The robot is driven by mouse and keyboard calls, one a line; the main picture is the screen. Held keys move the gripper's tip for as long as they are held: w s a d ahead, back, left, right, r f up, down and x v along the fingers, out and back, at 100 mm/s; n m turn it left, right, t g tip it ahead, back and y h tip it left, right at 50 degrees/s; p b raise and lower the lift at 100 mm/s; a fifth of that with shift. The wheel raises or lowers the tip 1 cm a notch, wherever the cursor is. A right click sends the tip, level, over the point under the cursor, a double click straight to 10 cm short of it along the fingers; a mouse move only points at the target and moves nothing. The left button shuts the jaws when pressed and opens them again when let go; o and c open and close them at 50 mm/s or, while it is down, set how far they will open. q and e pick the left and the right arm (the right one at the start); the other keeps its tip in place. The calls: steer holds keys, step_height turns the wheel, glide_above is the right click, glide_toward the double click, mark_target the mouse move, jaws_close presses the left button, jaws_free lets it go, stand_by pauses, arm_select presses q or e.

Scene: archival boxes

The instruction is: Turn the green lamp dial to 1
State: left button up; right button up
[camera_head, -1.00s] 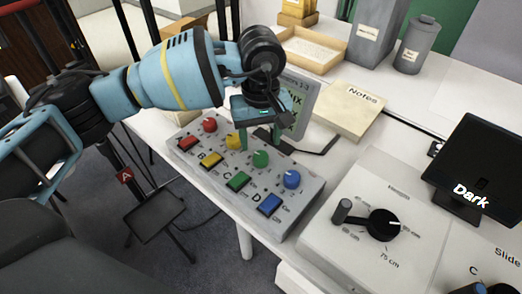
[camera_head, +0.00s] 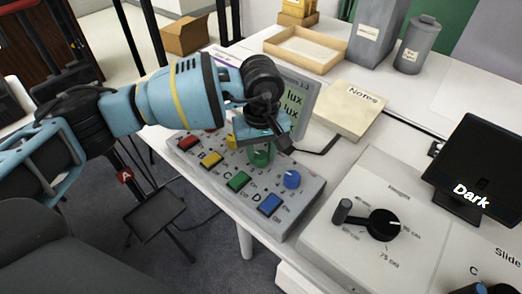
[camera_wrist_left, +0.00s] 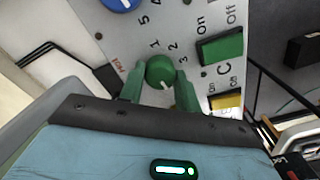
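The green lamp dial (camera_head: 261,156) is a round knob on the grey lamp control box (camera_head: 299,211). In the left wrist view the dial (camera_wrist_left: 160,70) has a white mark pointing toward the gripper side, and printed numbers stand on its far side. My left gripper (camera_head: 261,148) is lowered over the dial, with its green fingers on either side. In the left wrist view the fingers (camera_wrist_left: 160,78) appear closed against the dial. In the head view the fingers partly hide the dial. My right gripper is in neither view.
The blue dial (camera_head: 292,180) stands beside the green one. Red, yellow, green (camera_head: 238,180) and blue (camera_head: 270,205) switches line the box's front. A small screen (camera_head: 294,100) reading "lux" stands behind. A Notes box (camera_head: 350,110) and a black dial (camera_head: 383,225) are to the right.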

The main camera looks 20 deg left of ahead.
arm_select(q)
steer(key=shift+c, duration=0.9)
